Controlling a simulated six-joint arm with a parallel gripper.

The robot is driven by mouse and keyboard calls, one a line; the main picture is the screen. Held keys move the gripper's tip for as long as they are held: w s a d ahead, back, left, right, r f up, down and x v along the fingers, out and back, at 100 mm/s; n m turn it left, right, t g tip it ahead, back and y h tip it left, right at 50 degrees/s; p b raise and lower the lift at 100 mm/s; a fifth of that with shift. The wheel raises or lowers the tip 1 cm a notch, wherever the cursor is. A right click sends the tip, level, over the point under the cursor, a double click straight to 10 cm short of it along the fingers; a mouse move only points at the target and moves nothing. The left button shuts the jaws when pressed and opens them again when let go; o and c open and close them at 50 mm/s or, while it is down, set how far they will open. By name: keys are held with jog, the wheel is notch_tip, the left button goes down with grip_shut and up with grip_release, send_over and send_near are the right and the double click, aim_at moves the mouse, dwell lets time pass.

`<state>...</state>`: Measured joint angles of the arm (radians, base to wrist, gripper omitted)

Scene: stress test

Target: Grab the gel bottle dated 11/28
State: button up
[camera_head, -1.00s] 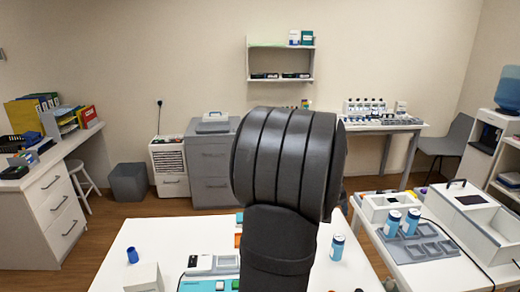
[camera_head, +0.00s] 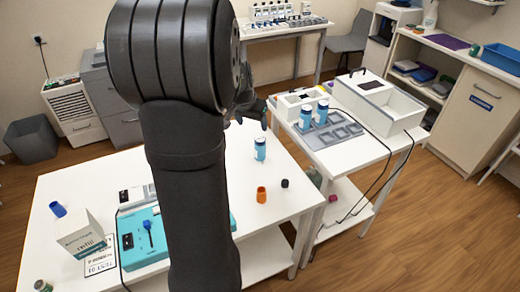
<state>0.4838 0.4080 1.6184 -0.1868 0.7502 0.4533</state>
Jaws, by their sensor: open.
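A blue-and-white bottle (camera_head: 259,148) stands upright on the white table, right of my arm. Two similar bottles, a left one (camera_head: 305,117) and a right one (camera_head: 321,112), stand on a grey compartment tray (camera_head: 340,131) on the side table. The dates on their labels are too small to read, so I cannot tell which is dated 11/28. My gripper (camera_head: 249,117) is partly hidden behind my arm. It is open and appears empty, above and beyond the single bottle in the picture.
An orange cup (camera_head: 261,194) and a small dark cap (camera_head: 284,183) sit near the single bottle. A teal device (camera_head: 143,240), a blue cup (camera_head: 57,209) and a white box (camera_head: 84,236) are at left. Cables hang off the side table.

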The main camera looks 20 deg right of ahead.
aim_at(260, 145)
jog(key=x, duration=1.1)
jog(key=shift+f, duration=0.15)
jog(key=shift+x, duration=2.9)
jog(key=shift+d, duration=0.2)
jog(key=c, duration=1.1)
